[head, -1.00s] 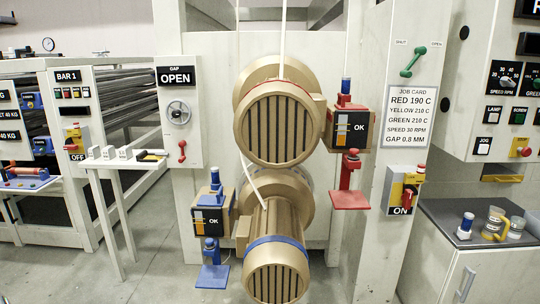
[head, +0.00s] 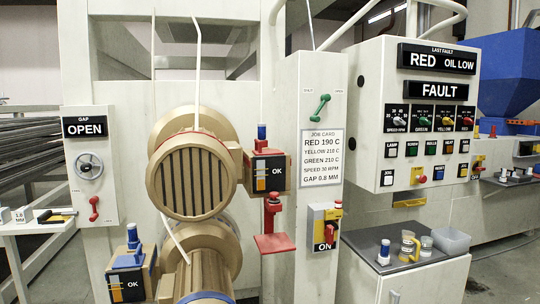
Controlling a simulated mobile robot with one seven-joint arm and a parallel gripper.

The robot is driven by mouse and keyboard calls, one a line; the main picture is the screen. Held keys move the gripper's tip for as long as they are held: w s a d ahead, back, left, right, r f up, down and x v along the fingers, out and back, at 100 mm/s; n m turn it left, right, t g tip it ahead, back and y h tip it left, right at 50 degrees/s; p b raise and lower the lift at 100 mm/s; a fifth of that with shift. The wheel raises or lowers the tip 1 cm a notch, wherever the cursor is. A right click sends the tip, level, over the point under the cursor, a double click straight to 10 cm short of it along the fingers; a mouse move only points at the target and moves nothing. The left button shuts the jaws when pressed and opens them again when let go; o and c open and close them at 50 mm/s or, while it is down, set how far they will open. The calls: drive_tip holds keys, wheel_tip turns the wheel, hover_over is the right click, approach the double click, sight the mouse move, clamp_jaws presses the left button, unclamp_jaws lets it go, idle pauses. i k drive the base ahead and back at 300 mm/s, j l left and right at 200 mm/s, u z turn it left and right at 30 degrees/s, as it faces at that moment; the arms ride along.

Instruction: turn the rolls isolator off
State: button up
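An isolator box (head: 325,226), yellow and grey with a red handle (head: 328,234), is on the front of the pale post right of the big rolls' motors. The label under it reads ON. I take it to be the rolls isolator; no name is readable on it. A small red piece sits at its upper right. My gripper is not in view.
A job card (head: 321,158) and green SHUT/OPEN lever (head: 320,105) are above the isolator. A red tray (head: 274,243) juts out to its left. Right are a FAULT control panel (head: 420,150) and a cabinet (head: 400,262) holding jugs. Motors (head: 196,175) stand left.

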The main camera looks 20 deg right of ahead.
sight(330, 226)
drive_tip(key=i+l+z, duration=0.2)
drive_tip(key=i+l, duration=0.3)
drive_tip(key=l, duration=0.35)
drive_tip(key=i+l+z, duration=0.15)
drive_tip(key=i+l, duration=0.4)
drive_tip(key=l, duration=0.3)
drive_tip(key=i+l+z, duration=0.2)
drive_tip(key=i+l, duration=0.35)
drive_tip(key=l, duration=0.15)
